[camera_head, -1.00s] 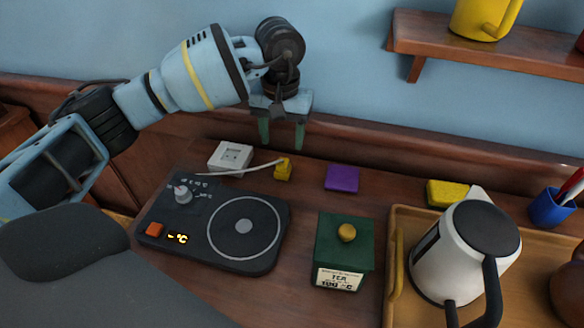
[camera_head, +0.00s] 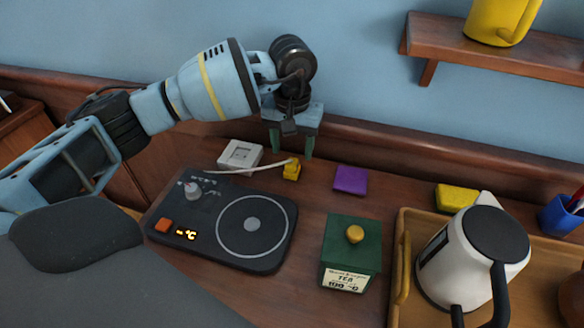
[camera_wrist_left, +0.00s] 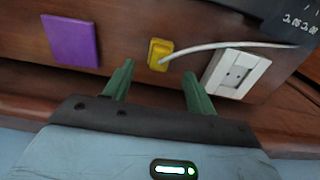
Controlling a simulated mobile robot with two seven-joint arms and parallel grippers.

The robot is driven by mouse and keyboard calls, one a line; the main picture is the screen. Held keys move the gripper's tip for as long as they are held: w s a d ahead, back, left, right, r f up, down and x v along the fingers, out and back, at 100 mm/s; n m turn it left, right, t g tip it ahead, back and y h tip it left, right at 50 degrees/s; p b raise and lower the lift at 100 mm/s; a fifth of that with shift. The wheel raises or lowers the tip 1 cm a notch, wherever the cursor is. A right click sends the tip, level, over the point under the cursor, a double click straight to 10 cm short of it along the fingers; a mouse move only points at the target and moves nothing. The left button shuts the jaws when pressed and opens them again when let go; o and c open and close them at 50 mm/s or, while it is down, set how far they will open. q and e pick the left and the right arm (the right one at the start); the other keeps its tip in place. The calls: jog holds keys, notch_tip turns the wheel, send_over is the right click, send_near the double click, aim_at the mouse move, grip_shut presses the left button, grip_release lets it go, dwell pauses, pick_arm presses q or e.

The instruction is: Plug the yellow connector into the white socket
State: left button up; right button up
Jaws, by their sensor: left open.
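The yellow connector (camera_head: 291,169) lies on the wooden counter with a white cable running left from it; it also shows in the left wrist view (camera_wrist_left: 159,54), where it appears between the fingers but beyond their tips. The white socket (camera_head: 240,155) sits left of the connector on the counter, and in the left wrist view (camera_wrist_left: 236,74) its face shows small holes. My left gripper (camera_head: 291,150) is open and empty, fingers pointing down just behind and above the connector. I cannot tell the exact gap. My right gripper is not in view.
A black hot plate (camera_head: 225,222) lies in front of the socket. A purple square (camera_head: 350,180) lies right of the connector. A green tea box (camera_head: 350,255) and a tray (camera_head: 402,255) with a white kettle (camera_head: 470,258) stand further right. A shelf (camera_head: 470,45) hangs above.

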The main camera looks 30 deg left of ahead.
aim_at(292, 162)
pick_arm(q)
jog(key=f, duration=0.5)
jog(key=shift+s+d, duration=0.1)
jog(key=shift+s, duration=0.15)
jog(key=shift+c, duration=0.7)
jog(key=c, duration=0.9)
